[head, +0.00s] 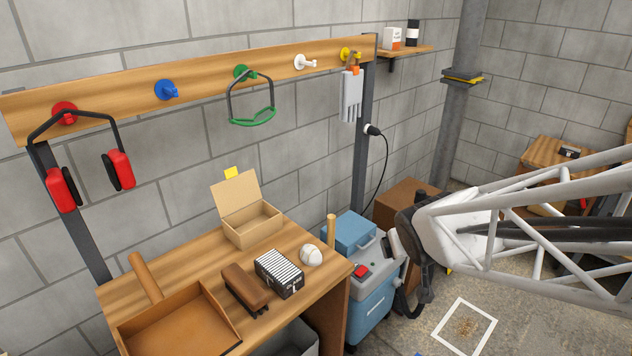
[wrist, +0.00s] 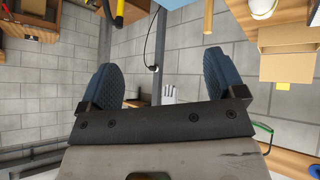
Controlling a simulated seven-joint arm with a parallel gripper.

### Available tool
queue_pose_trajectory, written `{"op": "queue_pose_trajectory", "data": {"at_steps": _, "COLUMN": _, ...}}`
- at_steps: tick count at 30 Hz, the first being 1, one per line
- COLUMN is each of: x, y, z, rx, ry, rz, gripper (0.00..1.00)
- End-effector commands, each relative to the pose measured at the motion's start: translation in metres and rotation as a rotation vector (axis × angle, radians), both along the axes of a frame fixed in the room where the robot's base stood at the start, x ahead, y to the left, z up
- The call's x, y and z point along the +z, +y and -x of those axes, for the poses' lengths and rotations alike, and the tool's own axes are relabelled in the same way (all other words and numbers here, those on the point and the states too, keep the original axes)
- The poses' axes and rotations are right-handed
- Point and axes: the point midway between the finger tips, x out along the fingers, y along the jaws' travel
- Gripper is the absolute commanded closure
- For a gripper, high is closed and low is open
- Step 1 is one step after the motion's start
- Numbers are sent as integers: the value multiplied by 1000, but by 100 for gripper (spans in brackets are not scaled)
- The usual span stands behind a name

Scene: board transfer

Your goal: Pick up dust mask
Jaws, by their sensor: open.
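The dust mask (head: 311,256) is a small white rounded cup on the wooden workbench, at its back right beside a striped box. A white rounded thing at the top right of the wrist view (wrist: 263,8) looks like the same mask. My gripper (wrist: 161,66) is open, its two blue pads wide apart with nothing between them. In the head view my gripper (head: 398,272) is at the right of the bench, clear of the mask.
On the workbench (head: 190,268) are an open cardboard box (head: 252,222), a brown brush (head: 245,288), the striped box (head: 279,273) and a tray (head: 180,325). An upright wooden peg (head: 331,230) stands close to the mask. A blue machine (head: 368,300) stands right of the bench.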

Motion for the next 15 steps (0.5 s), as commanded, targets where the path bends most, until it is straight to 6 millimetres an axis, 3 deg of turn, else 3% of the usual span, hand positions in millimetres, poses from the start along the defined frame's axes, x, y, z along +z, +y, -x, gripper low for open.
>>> {"op": "queue_pose_trajectory", "data": {"at_steps": 6, "x": -33, "y": 27, "z": -47, "rx": 151, "ry": -124, "rz": -25, "gripper": 11}}
{"op": "queue_pose_trajectory", "data": {"at_steps": 15, "x": -80, "y": 80, "z": -85, "rx": 386, "ry": -265, "rz": -143, "gripper": 11}}
